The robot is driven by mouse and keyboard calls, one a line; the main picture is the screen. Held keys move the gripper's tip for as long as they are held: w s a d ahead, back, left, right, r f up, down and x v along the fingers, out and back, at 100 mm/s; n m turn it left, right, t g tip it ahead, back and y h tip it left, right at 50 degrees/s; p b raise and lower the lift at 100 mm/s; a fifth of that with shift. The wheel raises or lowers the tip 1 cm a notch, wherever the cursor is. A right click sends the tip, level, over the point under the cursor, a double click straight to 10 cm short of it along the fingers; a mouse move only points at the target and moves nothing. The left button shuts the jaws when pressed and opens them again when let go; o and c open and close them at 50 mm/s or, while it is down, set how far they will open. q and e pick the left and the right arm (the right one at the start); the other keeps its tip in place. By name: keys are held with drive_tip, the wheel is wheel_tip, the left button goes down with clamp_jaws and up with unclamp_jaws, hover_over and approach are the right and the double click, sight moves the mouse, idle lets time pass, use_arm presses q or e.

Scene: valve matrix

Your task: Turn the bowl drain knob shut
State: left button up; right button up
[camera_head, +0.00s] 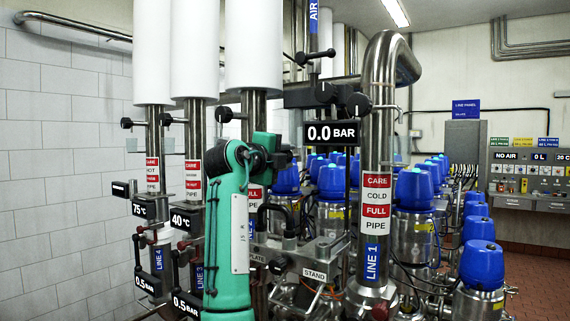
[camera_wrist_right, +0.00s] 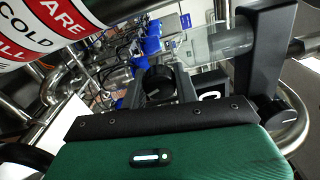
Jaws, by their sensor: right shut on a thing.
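My right gripper (camera_wrist_right: 160,94) shows in the right wrist view, its two dark fingers on either side of a round black knob (camera_wrist_right: 157,84). The gripper is shut on this knob, and parts of the knob's sides are behind the fingers. I cannot read the knob's turn angle or see its stem clearly. In the head view my green right arm (camera_head: 232,250) rises from the bottom centre, with a black joint near its top. It hides what stands behind it, and the fingertips are not clear there. My left gripper is not in view.
A 0.0 BAR sign (camera_head: 333,134) hangs close by. Another black knob (camera_wrist_right: 280,112) is at the wrist view's right. Several blue-topped valves (camera_head: 415,188) crowd the right; a tiled wall (camera_head: 45,190) is left.

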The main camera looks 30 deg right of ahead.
drive_tip(key=shift+f+m, duration=0.1)
drive_tip(key=shift+m, duration=0.7)
use_arm(q)
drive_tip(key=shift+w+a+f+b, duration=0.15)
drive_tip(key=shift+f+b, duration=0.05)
drive_tip(key=shift+b, duration=0.25)
use_arm(e)
drive_tip(key=shift+m, duration=0.9)
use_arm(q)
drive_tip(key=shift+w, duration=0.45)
use_arm(e)
drive_tip(key=o, duration=1)
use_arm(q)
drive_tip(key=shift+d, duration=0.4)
